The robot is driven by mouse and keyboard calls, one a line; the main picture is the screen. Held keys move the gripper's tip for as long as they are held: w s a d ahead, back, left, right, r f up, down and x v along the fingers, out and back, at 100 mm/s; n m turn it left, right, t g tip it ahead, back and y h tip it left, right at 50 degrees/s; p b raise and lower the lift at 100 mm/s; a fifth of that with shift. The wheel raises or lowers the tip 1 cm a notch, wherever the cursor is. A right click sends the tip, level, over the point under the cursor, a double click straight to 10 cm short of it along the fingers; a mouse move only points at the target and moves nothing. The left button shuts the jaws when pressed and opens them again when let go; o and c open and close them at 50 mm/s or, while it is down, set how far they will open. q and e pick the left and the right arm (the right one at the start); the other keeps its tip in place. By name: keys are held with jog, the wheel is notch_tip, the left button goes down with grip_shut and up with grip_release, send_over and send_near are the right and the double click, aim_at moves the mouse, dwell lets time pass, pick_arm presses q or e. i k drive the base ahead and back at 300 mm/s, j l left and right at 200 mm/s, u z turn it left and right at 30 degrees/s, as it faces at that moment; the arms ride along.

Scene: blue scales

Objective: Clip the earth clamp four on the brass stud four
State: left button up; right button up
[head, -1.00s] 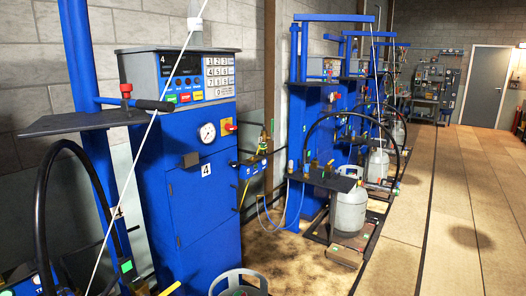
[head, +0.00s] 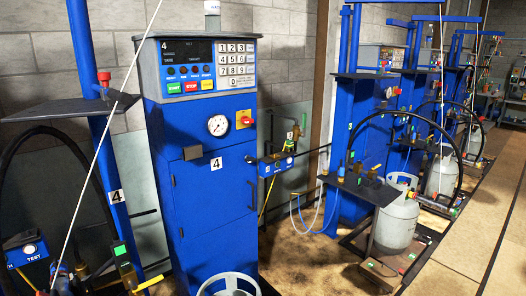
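Neither of my grippers shows in the head view. The blue cabinet marked 4 (head: 205,190) stands upright left of the middle, with a keypad, a display and a gauge (head: 218,125). To its right, a small bracket with a blue box (head: 278,167) sticks out, with a yellow cable (head: 264,200) hanging below it. A small dark and brass-coloured fitting (head: 297,130) stands above the bracket. I cannot tell which of these small parts is earth clamp four or brass stud four. The lower front of the cabinet is cut off by the picture edge.
A blue post marked 4 (head: 88,60) with a dark shelf (head: 70,108) and a black hose stands at the left. A cylinder collar (head: 228,284) shows at the bottom edge. More blue stations with grey cylinders (head: 395,222) line the right. The floor at far right (head: 500,250) is clear.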

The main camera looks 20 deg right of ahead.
aim_at(289, 146)
jog(key=i+l+u, duration=0.1)
jog(key=l, duration=0.65)
jog(key=i+l+u, duration=0.15)
jog(key=l, duration=0.6)
jog(key=i+l+u, duration=0.1)
jog(key=l, duration=0.65)
jog(key=i+l+u, duration=0.1)
jog(key=l, duration=0.7)
jog(key=i+l, duration=0.3)
jog(key=i+l+u, duration=0.15)
jog(key=i+l, duration=0.4)
jog(key=l, duration=0.25)
jog(key=i+l+u, duration=0.15)
jog(key=l, duration=0.25)
jog(key=i, duration=0.1)
